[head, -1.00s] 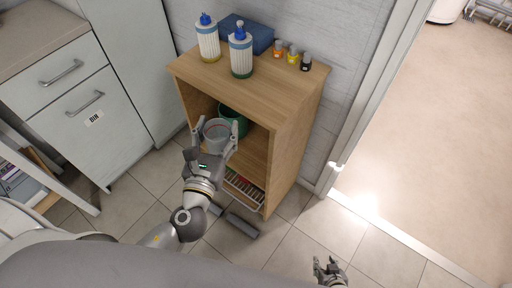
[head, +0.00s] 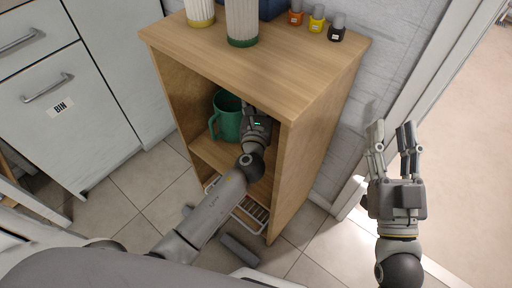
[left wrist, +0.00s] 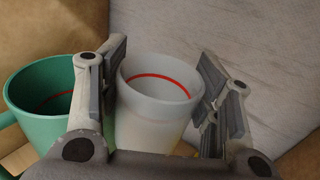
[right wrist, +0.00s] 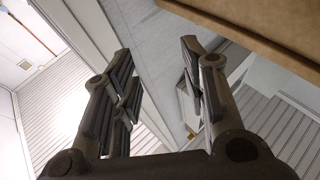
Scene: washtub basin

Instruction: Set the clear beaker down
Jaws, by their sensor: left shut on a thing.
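The clear beaker (left wrist: 157,105), a frosted cup with a red line inside, is between the fingers of my left gripper (left wrist: 163,85), which is shut on it. The left arm reaches into the open wooden cabinet (head: 285,185); in the head view the left gripper (head: 258,118) is inside, and the beaker is hidden behind it. A green mug (head: 227,117) stands on the cabinet shelf, left of the gripper; it also shows in the left wrist view (left wrist: 35,110), beside the left finger. My right gripper (head: 393,145) is open and empty, outside the cabinet on the right.
Bottles with white (head: 200,10) and green-based (head: 242,25) bodies stand on the cabinet top, with small orange (head: 296,17), yellow (head: 317,22) and black (head: 337,33) bottles. A wire rack (head: 248,210) is below the shelf. Cabinet side walls bound the opening.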

